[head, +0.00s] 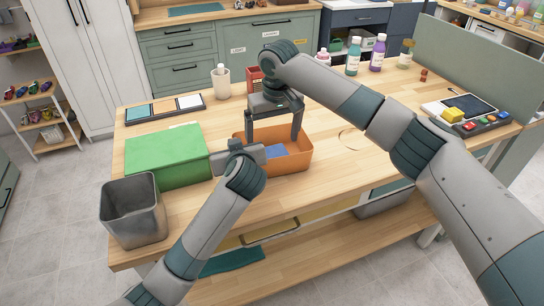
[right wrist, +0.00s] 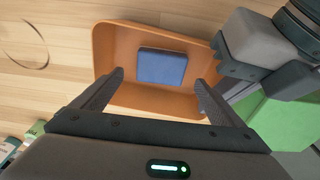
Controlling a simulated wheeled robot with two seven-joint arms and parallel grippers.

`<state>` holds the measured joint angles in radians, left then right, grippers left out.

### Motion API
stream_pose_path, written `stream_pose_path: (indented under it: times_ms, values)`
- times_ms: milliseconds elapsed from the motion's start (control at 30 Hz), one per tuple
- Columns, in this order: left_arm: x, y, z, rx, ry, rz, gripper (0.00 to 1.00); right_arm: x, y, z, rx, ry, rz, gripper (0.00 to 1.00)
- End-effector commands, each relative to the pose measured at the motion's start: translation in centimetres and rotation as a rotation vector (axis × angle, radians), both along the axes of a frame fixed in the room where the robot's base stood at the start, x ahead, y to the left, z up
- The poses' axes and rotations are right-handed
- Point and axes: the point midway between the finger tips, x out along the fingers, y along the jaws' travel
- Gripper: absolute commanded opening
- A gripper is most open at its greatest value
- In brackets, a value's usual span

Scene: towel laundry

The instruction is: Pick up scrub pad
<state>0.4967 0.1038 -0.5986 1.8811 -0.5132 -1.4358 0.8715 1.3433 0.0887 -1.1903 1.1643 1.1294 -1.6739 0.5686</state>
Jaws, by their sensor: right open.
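The scrub pad, a flat blue rectangle (head: 275,152), lies on the floor of an orange tray (head: 305,160). My left gripper (head: 238,155) is at the tray's left edge by the green box. Its fingers are too unclear to read.
A green box (head: 165,155) and a grey metal bin (head: 133,210) stand left of the tray. A sectioned tray (head: 165,108) and a beige cup (head: 221,82) are behind. Bottles (head: 354,56) stand at the back right.

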Motion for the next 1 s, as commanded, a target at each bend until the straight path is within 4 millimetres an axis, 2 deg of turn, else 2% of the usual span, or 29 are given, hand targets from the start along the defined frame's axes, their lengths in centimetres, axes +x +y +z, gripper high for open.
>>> stream_pose_path:
  times_ms: [333,733,1000]
  values:
    - [0.0,0.0,0.0,0.000,0.000,0.000,0.00,0.0,0.0,-0.3,0.000,0.000,0.000,0.92]
    - [0.0,0.0,0.0,0.000,0.000,0.000,0.00,-0.1,0.1,-4.6,-0.001,0.001,0.001,0.92]
    - [0.0,0.0,0.0,0.000,0.000,0.000,0.00,0.0,0.1,-5.2,0.001,-0.001,0.000,0.92]
